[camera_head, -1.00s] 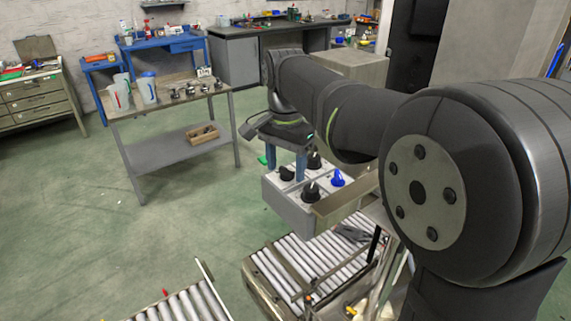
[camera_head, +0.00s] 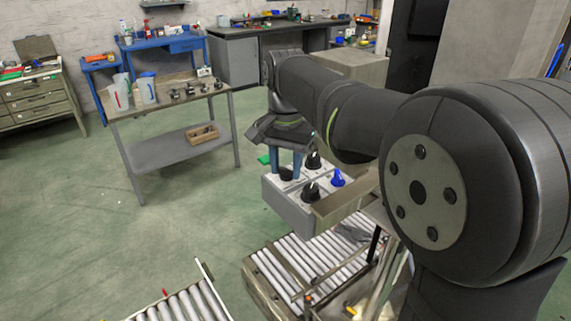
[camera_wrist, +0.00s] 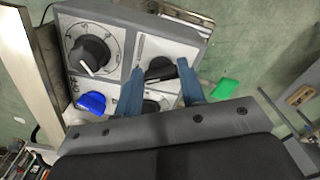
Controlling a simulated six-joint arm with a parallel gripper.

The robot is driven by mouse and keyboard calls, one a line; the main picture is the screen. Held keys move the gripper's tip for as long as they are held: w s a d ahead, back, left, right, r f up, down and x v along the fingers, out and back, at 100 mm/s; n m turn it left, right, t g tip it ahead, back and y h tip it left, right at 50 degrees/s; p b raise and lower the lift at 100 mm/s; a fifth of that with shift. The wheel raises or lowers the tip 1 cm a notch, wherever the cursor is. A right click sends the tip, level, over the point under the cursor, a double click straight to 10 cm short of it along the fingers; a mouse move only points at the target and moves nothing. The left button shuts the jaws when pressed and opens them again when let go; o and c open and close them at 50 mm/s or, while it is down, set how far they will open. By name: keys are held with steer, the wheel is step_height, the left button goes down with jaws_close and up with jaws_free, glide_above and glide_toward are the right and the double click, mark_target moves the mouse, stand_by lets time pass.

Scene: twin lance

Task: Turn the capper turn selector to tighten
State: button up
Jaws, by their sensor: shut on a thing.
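A pale control box (camera_head: 290,212) carries several knobs on its top face. My gripper (camera_wrist: 160,68) is over it, its blue fingers on either side of a black selector knob (camera_wrist: 159,71), shut on it. The knob's white pointer mark points to the right in the wrist view; lettering beside it is too small to read. The same knob (camera_head: 287,174) shows between the fingers in the head view. A black dial knob (camera_wrist: 89,54) and a blue knob (camera_wrist: 93,102) sit to its left. Another black knob (camera_wrist: 152,107) is partly hidden behind a finger and the gripper body.
A roller conveyor (camera_head: 310,265) lies in front of the box, with a beige beam (camera_head: 345,205) close at its right. A green object (camera_wrist: 225,88) is beside the box. A table with jugs (camera_head: 170,100) stands farther left; the floor between is open.

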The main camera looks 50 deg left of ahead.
steer(key=o, duration=1)
step_height(320, 180, up, 18)
steer(key=shift+f, duration=0.25)
steer(key=shift+f, duration=0.15)
stand_by(0.3)
step_height(320, 180, down, 17)
steer(key=shift+f, duration=0.1)
stand_by(0.5)
